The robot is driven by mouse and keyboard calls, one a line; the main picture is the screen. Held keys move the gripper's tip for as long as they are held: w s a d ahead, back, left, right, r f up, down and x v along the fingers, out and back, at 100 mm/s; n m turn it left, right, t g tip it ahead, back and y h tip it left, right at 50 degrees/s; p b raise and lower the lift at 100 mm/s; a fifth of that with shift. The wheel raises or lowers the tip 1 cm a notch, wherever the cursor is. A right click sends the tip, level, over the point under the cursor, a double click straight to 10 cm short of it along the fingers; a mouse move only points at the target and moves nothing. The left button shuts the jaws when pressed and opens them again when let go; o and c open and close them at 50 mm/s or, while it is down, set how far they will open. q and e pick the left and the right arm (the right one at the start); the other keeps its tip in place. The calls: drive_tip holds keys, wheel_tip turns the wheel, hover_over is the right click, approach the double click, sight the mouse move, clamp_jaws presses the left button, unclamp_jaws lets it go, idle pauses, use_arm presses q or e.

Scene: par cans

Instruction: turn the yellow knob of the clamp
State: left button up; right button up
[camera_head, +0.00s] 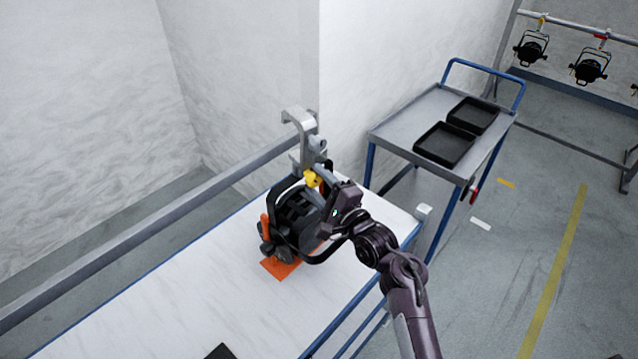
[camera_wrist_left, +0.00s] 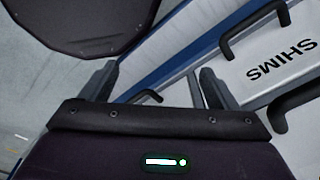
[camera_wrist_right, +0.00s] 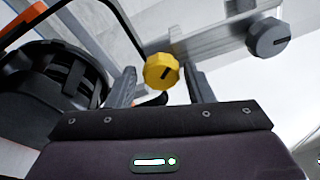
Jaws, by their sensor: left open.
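The clamp (camera_head: 301,128) is a grey metal hook-shaped piece, upright on top of a black par can (camera_head: 296,212) that stands on the white table. Its yellow knob (camera_head: 311,179) is low on the clamp, and it also shows in the right wrist view (camera_wrist_right: 161,72). My right gripper (camera_wrist_right: 159,68) is open, with its fingertips close to the yellow knob, one to each side, and visible gaps between. A grey knob (camera_wrist_right: 268,38) shows on the clamp to the right. My left gripper (camera_wrist_left: 157,74) is open and empty, outside the head view.
An orange plate (camera_head: 281,267) lies under the par can. A grey rail (camera_head: 150,235) runs along the table's far side, near the clamp. A trolley (camera_head: 400,131) with two black trays stands behind.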

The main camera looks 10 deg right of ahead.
drive_tip(key=shift+o, duration=0.7)
drive_tip(key=shift+s+d, duration=0.15)
drive_tip(key=shift+s, duration=0.15)
drive_tip(key=b+v, duration=0.3)
drive_tip(key=v, duration=0.4)
